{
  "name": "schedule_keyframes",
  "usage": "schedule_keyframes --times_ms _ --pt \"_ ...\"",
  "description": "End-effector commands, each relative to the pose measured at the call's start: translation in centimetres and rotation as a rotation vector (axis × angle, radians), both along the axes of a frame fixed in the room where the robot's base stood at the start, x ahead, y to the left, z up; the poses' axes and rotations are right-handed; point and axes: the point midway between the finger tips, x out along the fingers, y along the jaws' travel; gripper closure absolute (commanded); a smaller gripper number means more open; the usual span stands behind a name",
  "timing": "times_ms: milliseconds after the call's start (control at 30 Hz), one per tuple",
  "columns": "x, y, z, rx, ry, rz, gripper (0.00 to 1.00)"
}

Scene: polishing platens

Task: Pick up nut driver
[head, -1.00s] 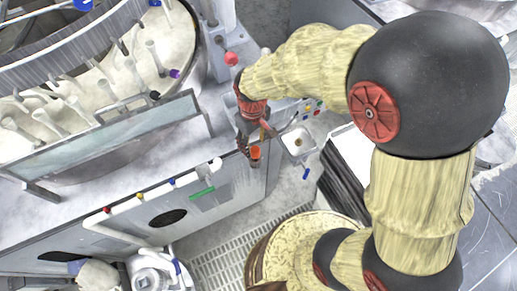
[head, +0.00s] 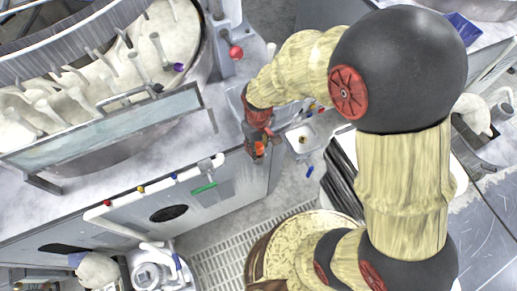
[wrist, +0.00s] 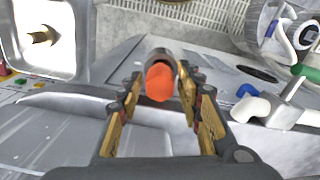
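The nut driver shows its rounded orange end (wrist: 160,82) and a grey-brown body behind it in the wrist view. In the head view its orange part (head: 259,147) shows at the front edge of the grey machine bench. My gripper (wrist: 161,88) is open around it, one finger on each side near the fingertips. A narrow gap shows on the left; contact on the right is hard to judge. The rest of the nut driver is hidden by my gripper in the head view.
A white basin (head: 302,140) is right of my gripper. A white pipe with colored valves (head: 140,196) runs along the bench front. A red ball knob (head: 236,53) stands behind my gripper. A large round platen machine (head: 110,85) fills the left; grated floor (head: 225,258) lies below.

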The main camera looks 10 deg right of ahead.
Motion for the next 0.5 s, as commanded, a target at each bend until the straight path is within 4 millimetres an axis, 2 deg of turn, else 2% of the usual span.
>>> schedule_keyframes --times_ms 500 --pt "-0.02 -0.01 0.0 0.0 0.0 0.0 0.96"
